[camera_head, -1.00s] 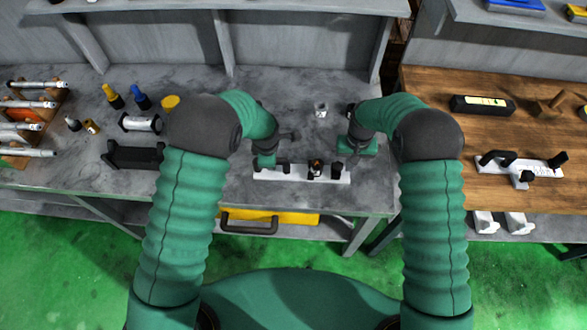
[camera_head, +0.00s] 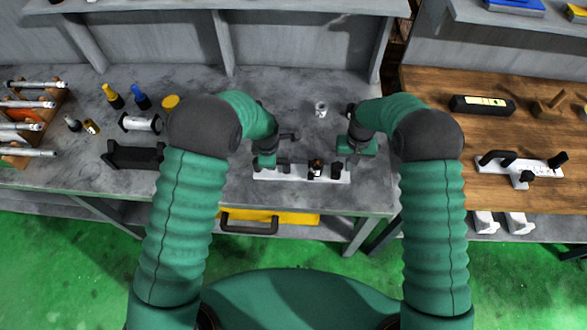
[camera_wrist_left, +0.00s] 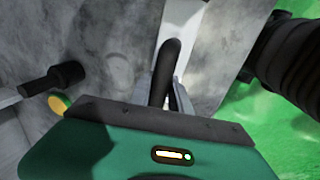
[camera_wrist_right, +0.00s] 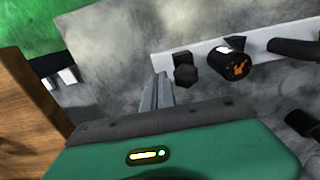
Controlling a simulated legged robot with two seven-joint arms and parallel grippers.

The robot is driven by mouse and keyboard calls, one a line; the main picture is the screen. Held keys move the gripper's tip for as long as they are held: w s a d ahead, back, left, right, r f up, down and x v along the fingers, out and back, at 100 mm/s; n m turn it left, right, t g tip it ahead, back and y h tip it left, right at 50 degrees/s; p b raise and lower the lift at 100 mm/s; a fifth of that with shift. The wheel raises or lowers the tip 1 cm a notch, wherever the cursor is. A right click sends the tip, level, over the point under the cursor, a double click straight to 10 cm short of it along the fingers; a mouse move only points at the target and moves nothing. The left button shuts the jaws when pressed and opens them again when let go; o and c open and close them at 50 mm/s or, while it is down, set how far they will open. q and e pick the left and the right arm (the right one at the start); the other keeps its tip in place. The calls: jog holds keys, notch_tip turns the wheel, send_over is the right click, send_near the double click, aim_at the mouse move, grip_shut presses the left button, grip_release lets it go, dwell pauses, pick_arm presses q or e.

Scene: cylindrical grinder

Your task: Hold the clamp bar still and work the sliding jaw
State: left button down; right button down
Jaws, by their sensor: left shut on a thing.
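The white clamp bar (camera_head: 300,175) lies on the grey bench near its front edge. It carries a black handle at its left part, a black knob with an orange mark (camera_head: 316,168) and a plain black knob (camera_head: 337,171) toward its right end. I cannot tell which part is the sliding jaw. My left gripper (camera_head: 268,167) is shut on the black handle (camera_wrist_left: 172,62), with one finger on each side. My right gripper (camera_head: 353,158) is just beyond the bar's right end, apart from it. Its fingers (camera_wrist_right: 163,92) look close together and empty, beside the plain knob (camera_wrist_right: 184,73).
A small metal part (camera_head: 321,109) stands behind the bar. A black holder (camera_head: 133,155) and bottles are at the left. A wooden table (camera_head: 500,130) on the right bears another white bar with black knobs (camera_head: 520,165). The bench between my arms is mostly clear.

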aim_at(333, 165)
jog(key=shift+f, duration=1.5)
dwell(1.1)
jog(key=shift+r, duration=1.75)
jog(key=shift+s+a, duration=0.1)
jog(key=shift+a, duration=2.5)
jog(key=shift+r, duration=1.45)
jog(key=shift+d+r, duration=0.2)
jog(key=shift+r, duration=0.5)
jog(key=shift+d+r, duration=0.2)
jog(key=shift+r, duration=0.45)
jog(key=shift+d+r, duration=0.2)
jog(key=shift+r, duration=0.5)
